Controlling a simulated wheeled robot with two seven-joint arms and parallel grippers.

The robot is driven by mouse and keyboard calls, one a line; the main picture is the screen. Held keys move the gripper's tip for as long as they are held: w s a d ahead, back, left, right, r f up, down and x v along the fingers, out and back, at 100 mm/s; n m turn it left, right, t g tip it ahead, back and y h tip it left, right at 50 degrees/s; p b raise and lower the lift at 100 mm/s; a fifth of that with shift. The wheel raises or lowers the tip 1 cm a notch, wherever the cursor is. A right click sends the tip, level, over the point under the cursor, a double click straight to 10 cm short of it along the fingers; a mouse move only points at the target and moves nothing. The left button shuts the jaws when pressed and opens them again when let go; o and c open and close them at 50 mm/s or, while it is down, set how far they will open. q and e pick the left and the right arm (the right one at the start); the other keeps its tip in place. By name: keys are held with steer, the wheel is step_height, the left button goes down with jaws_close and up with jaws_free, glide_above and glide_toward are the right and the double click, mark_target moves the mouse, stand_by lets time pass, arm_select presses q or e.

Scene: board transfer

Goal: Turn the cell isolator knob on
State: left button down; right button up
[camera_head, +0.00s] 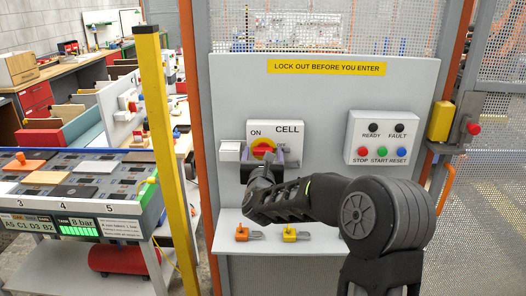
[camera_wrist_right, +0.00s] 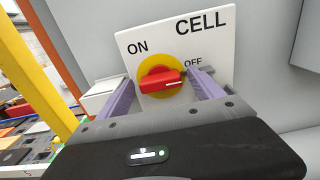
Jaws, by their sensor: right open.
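The cell isolator is a white plate (camera_head: 289,131) lettered ON and CELL, with a red knob (camera_head: 262,149) on a yellow disc. In the right wrist view the red knob (camera_wrist_right: 160,82) lies nearly level, its white mark on the right, toward the OFF label. My right gripper (camera_head: 264,160) is in front of the knob. In the right wrist view its two purple fingers (camera_wrist_right: 162,84) are open, one on each side of the knob, with gaps visible. I cannot tell how far they reach past its face. My left gripper is not in view.
A button box (camera_head: 376,138) with STOP, START and RESET is to the right. Below is a shelf (camera_head: 320,240) with an orange padlock (camera_head: 241,233) and a yellow padlock (camera_head: 290,233). A yellow post (camera_head: 161,130) and a board bench (camera_head: 85,186) are at left.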

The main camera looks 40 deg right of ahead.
steer(key=shift+c, duration=0.6)
steer(key=c, duration=1.3)
steer(key=shift+o, duration=0.2)
